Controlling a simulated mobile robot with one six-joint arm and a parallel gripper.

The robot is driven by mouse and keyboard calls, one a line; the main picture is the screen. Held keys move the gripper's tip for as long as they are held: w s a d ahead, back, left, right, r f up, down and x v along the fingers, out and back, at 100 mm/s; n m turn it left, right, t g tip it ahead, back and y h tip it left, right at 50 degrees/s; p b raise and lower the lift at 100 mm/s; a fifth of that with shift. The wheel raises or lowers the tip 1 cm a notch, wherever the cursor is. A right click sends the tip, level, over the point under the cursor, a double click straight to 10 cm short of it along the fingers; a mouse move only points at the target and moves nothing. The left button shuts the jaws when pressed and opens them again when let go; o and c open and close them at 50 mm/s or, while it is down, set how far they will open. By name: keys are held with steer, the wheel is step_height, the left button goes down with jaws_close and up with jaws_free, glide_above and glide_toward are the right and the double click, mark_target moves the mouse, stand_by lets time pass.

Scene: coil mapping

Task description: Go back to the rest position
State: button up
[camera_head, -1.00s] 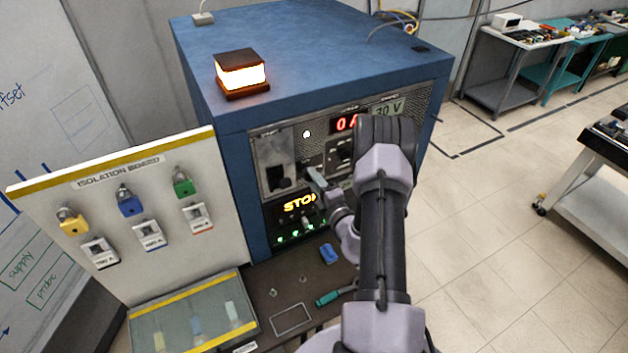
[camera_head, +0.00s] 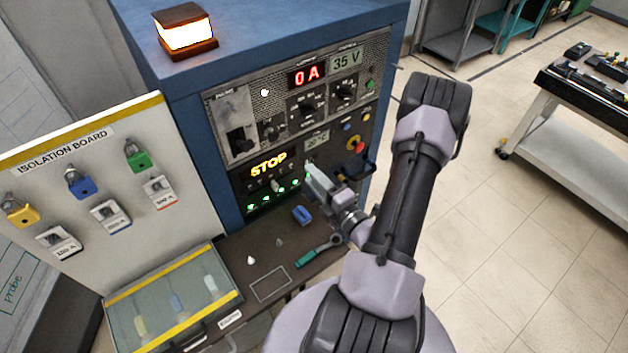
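My gripper (camera_head: 312,172) is at the end of my grey and black arm, in front of the lower part of the blue cabinet's panel. Its fingers point toward the panel, just right of the lit STOP display (camera_head: 269,162). The fingers are small and seen from behind, so I cannot tell whether they are open or shut. No held thing shows at the tips. The blue cabinet (camera_head: 185,120) has a red display (camera_head: 307,76) reading 0 A and a grey display (camera_head: 346,61) reading 35 V. Part of the panel's lower right is hidden by my arm.
A dark shelf (camera_head: 235,262) below the panel holds a blue block (camera_head: 302,215), a green-handled tool (camera_head: 318,251) and small pieces. The isolation board (camera_head: 75,190) with padlocks stands left, above a glass-lidded case (camera_head: 172,300). A lit amber lamp (camera_head: 186,33) sits on top.

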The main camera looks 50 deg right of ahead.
stand_by(0.4)
steer(key=w+a+r+n+g+y+b, duration=0.2)
steer(key=w+a+n+y+b, duration=0.15)
steer(key=a+n+y, duration=0.55)
steer(key=w+a+r+n+g+y+b, duration=0.2)
steer(key=a+n+y+b, duration=0.4)
steer(key=a+n, duration=0.45)
steer(key=s+a+f+n+g+y+b, duration=0.1)
steer(key=s+a+f+n+g+b, duration=0.15)
steer(key=s+a+n+g, duration=0.35)
steer(key=s+a+f+n+g+y+b, duration=0.15)
steer(key=a+n+g+b, duration=0.25)
steer(key=a+n, duration=0.45)
steer(key=s+d+f+n+t+h+b, duration=0.1)
steer(key=n+h+b, duration=0.3)
steer(key=n, duration=0.5)
steer(key=s+d+f+n+t+h+b, duration=0.1)
steer(key=s+d+f+n+h+b, duration=0.1)
steer(key=s+n+h+b, duration=0.2)
steer(key=n+h+b, duration=0.1)
steer(key=n+h, duration=0.2)
steer(key=n, duration=0.2)
steer(key=shift+s+f+n, duration=0.3)
steer(key=shift+f+n, duration=0.1)
